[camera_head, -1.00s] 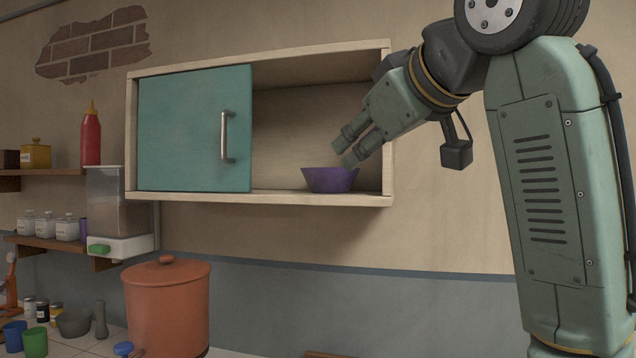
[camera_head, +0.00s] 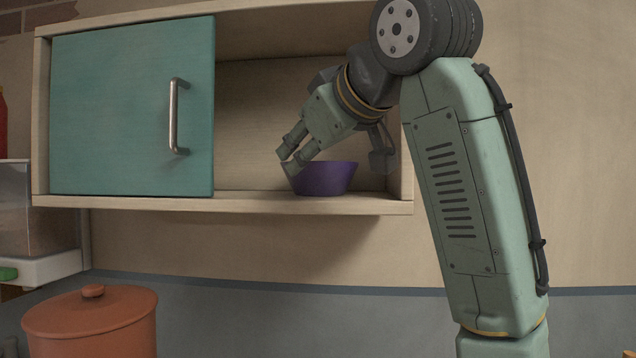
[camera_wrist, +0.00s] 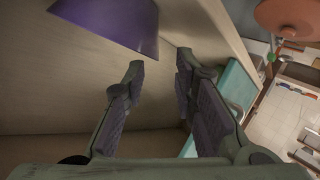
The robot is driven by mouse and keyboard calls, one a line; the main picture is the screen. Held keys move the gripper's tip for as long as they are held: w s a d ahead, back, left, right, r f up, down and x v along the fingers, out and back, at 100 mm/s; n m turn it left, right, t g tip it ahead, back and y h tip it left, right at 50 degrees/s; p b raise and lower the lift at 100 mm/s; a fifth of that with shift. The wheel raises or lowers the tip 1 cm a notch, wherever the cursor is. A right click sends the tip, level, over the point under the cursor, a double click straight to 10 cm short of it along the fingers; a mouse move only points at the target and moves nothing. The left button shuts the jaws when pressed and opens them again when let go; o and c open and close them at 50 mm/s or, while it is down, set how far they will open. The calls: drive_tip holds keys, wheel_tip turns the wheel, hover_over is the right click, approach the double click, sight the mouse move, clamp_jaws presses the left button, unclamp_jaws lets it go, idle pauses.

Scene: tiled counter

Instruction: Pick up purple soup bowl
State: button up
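The purple soup bowl (camera_head: 328,179) stands upright on the floor of the open right part of the wall cabinet. It also shows in the wrist view (camera_wrist: 115,22), at the top left and cut off by the frame edge. My gripper (camera_head: 287,163) is in front of the bowl's left rim in the head view, pointing down and left. In the wrist view my gripper (camera_wrist: 160,75) has its two fingers apart with nothing between them. The bowl lies beyond the left finger's tip. Whether a finger touches the bowl is unclear.
The wooden cabinet (camera_head: 240,203) has a teal door (camera_head: 120,110) with a metal handle (camera_head: 174,116) covering its left part. The cabinet's right wall is close to the bowl and my wrist. An orange pot (camera_head: 92,322) stands below left.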

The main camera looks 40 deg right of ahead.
drive_tip(key=x, duration=0.6)
drive_tip(key=shift+w+d, duration=0.15)
drive_tip(key=shift+d, duration=0.1)
drive_tip(key=shift+c, duration=0.3)
clamp_jaws()
